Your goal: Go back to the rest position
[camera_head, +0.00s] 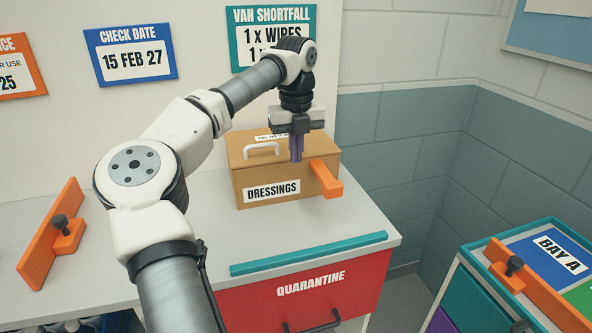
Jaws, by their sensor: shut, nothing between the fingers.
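My gripper (297,150) points down in front of the dressings box (270,170), its fingers shut with nothing between them. The dressings box is tan, with a white handle on top and a "DRESSINGS" label on its front. It stands on the grey counter (215,222). An orange block (326,178) sticks out at the box's right side, just right of my fingers. I cannot tell whether my fingers touch the box. My arm reaches in from the bottom and covers part of the counter.
An orange bracket with a black knob (52,240) stands on the counter at the left. A teal strip (310,254) runs along the front edge above the red quarantine drawer (300,295). A teal cart (470,258) with another orange bracket (535,290) stands at the right.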

